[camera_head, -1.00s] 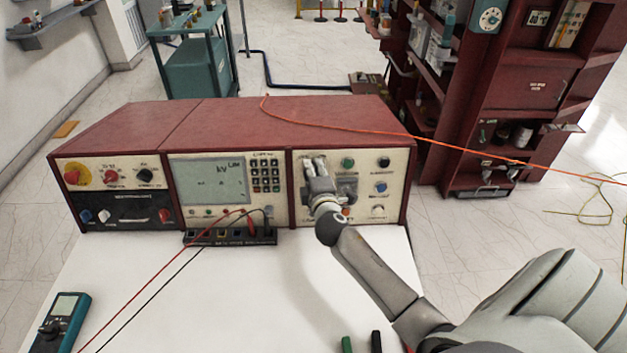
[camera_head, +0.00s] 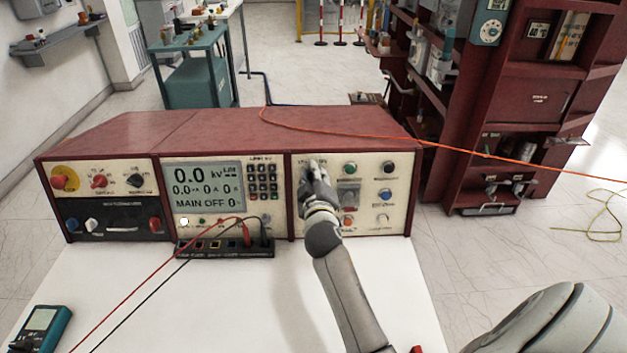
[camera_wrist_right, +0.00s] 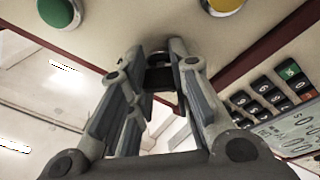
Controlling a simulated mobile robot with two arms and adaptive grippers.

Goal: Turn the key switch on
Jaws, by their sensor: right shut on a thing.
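The key switch (camera_wrist_right: 159,78) shows in the right wrist view as a small dark piece with a rounded collar, set in the cream panel. My right gripper (camera_wrist_right: 160,70) is shut on it, one finger on each side. In the head view my right gripper (camera_head: 312,172) reaches the upper left of the right-hand panel section (camera_head: 368,170) and hides the key. The console's display (camera_head: 207,187) is lit and reads 0.0 kV and MAIN OFF. My left gripper is not in view.
A green button (camera_wrist_right: 60,12) and a yellow one (camera_wrist_right: 222,4) sit near the key. Red and black leads plug into the socket strip (camera_head: 225,248) below the display. A teal meter (camera_head: 40,328) lies at the table's left. An orange cable crosses the console top.

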